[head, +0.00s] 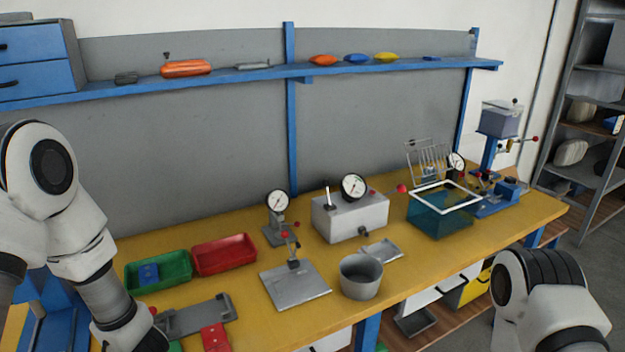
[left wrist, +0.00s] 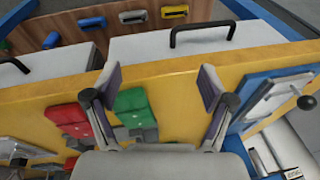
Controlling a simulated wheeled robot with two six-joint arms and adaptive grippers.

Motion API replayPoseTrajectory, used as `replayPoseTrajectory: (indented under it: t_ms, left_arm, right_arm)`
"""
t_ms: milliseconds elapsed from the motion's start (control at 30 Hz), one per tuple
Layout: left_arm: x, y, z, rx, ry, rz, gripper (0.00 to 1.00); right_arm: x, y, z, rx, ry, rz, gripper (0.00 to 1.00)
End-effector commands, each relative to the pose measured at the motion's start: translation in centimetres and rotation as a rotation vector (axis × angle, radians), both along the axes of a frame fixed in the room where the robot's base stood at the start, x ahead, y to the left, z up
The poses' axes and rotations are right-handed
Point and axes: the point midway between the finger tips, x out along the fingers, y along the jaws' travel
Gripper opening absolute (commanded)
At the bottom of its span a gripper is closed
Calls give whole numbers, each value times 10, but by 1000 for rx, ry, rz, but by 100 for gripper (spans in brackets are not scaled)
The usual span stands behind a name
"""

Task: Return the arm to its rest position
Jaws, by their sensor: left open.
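My left arm comes in at the left edge of the head view, in front of the bench, and its gripper is out of sight there. In the left wrist view my left gripper (left wrist: 158,92) is open and empty, with its two fingers apart over the yellow bench top. A red part (left wrist: 75,124) and a green part (left wrist: 134,108) lie beyond and beside its left finger; I see no contact. My right arm shows at the lower right of the head view, but its gripper is not visible.
The yellow bench (head: 330,238) carries a green tray (head: 160,283) with a blue part, a red tray (head: 224,254), a grey fixture (head: 195,316), a metal cup (head: 361,278), a gauge box (head: 350,215) and a teal tank (head: 440,220). A blue shelf (head: 250,75) runs behind.

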Motion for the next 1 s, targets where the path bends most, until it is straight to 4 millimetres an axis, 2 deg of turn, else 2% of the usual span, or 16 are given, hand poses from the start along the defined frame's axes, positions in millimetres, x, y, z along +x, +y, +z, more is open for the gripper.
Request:
replayPoseTrajectory:
  t_ms: [33,167,267,333,433,500,633,1000]
  left_arm:
    - [-15,-1,-16,10,51,-40,82]
    - [-60,-4,-56,33,176,-171,82]
    - [-106,-9,-90,39,275,-303,82]
    - [-139,-17,-111,19,322,-399,82]
    - [-170,-36,-130,-50,319,-499,82]
    - [-173,-53,-133,-111,269,-526,82]
    - [-161,-78,-131,-208,154,-477,82]
    - [-161,-78,-131,-208,154,-477,82]
  right_arm:
    - [0,0,0,0,1,0,51]
    - [0,0,0,0,1,-1,51]
    - [0,0,0,0,1,-1,51]
    - [0,0,0,0,1,-1,51]
    - [0,0,0,0,1,-1,51]
    - [0,0,1,0,1,-1,51]
    - [0,0,0,0,1,-1,51]
    - [0,0,0,0,1,-1,51]
